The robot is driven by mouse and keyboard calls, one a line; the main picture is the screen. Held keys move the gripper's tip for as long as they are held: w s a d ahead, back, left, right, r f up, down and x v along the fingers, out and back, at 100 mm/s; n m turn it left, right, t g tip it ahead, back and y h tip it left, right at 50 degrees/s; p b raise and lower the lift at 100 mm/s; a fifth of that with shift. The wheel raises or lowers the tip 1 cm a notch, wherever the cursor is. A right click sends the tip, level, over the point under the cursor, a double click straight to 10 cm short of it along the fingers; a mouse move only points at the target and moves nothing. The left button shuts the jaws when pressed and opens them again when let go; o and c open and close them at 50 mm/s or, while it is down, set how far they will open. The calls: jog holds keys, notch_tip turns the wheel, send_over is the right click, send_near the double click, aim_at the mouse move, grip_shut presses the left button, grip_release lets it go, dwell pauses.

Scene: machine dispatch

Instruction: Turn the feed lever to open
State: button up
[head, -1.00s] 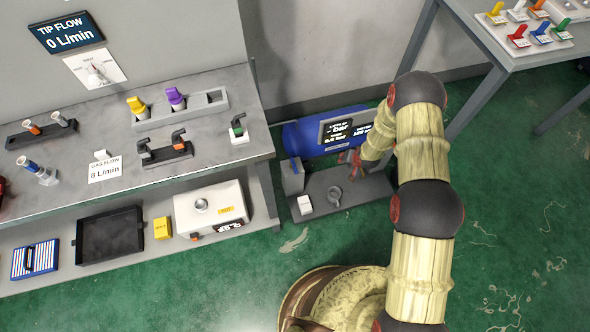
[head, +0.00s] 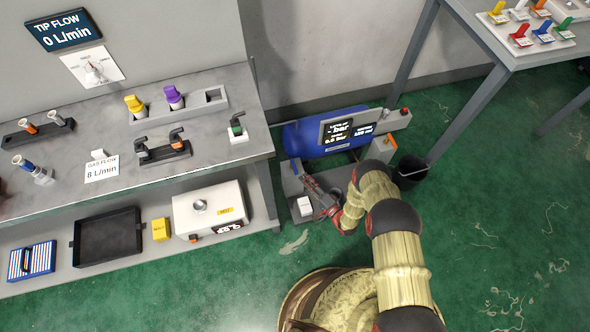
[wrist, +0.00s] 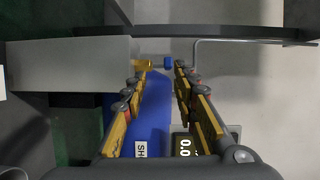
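A small blue lever end (wrist: 168,61) with a brass-coloured fitting (wrist: 148,64) shows in the wrist view, just beyond my fingertips; it looks like the feed lever. It lies roughly across the gap between the fingers, and I cannot tell whether either finger touches it. My gripper (wrist: 160,68) is open, with nothing held between its fingers. In the head view my gripper (head: 301,170) reaches up-left beside the blue tank (head: 304,138), and it hides the lever there. The tank also shows below the fingers in the wrist view (wrist: 150,125).
A grey box (wrist: 70,63) stands close left of my fingers in the wrist view. The gauge display (head: 338,129) is on the tank. A white block (head: 305,206) is by my gripper, a black bucket (head: 410,172) right of my arm. The workbench (head: 222,85) stands left.

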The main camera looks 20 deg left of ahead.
aim_at(295, 169)
jog(key=shift+y, duration=0.3)
jog(key=shift+r+b+x, duration=0.2)
jog(key=shift+b+x, duration=0.25)
jog(key=shift+x, duration=0.85)
jog(key=shift+r+b+x, duration=0.2)
jog(key=shift+b+x, duration=0.2)
jog(key=shift+x, duration=0.9)
jog(key=shift+r+b+x, duration=0.15)
jog(key=shift+b+x, duration=0.3)
jog(key=shift+x, duration=0.8)
jog(key=shift+c, duration=1)
grip_shut()
